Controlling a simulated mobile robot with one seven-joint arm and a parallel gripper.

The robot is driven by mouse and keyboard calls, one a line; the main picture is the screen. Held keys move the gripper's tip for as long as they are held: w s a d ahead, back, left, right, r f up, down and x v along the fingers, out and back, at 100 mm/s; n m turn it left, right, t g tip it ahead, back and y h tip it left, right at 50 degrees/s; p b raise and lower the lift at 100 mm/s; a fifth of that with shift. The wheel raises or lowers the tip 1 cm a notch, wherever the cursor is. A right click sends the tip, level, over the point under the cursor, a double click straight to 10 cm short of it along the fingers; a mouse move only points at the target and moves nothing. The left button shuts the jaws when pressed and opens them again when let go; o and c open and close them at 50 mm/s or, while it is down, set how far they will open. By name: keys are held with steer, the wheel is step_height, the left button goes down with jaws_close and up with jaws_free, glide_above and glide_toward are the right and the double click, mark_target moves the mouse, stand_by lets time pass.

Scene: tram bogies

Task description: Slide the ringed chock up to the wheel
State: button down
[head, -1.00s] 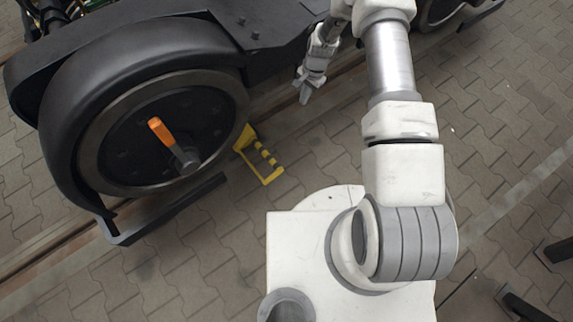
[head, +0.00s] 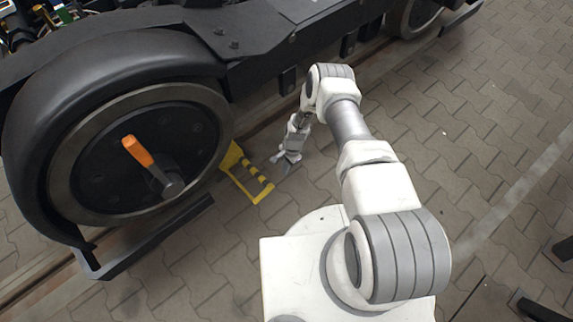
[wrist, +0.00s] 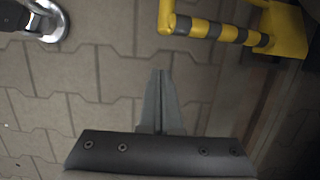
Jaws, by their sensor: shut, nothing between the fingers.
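The yellow chock (head: 231,156) lies on the ground just right of the wheel (head: 105,165) in the head view; I cannot tell whether they touch. Its handle (head: 262,189), a frame with yellow and black stripes, reaches out to the lower right. In the wrist view the chock body (wrist: 288,32) is at the top right, and its striped handle (wrist: 212,29) runs left from it. My gripper (head: 285,166) is just right of the handle, pointing down. In the wrist view its fingers (wrist: 160,76) are together and empty, below the handle's end in the picture.
The dark bogie frame (head: 275,45) spans the top of the head view, above the chock's side. An orange lever (head: 137,151) sticks out from the wheel. A dark bar (head: 155,236) runs low along the wheel. Paving (head: 480,150) to the right is clear.

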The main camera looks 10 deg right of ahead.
steer(key=s+a+f, duration=0.1)
steer(key=a, duration=0.1)
steer(key=s+a+f+b, duration=0.1)
steer(key=f, duration=0.1)
steer(key=shift+s+a+f, duration=0.15)
steer(key=shift+a, duration=0.2)
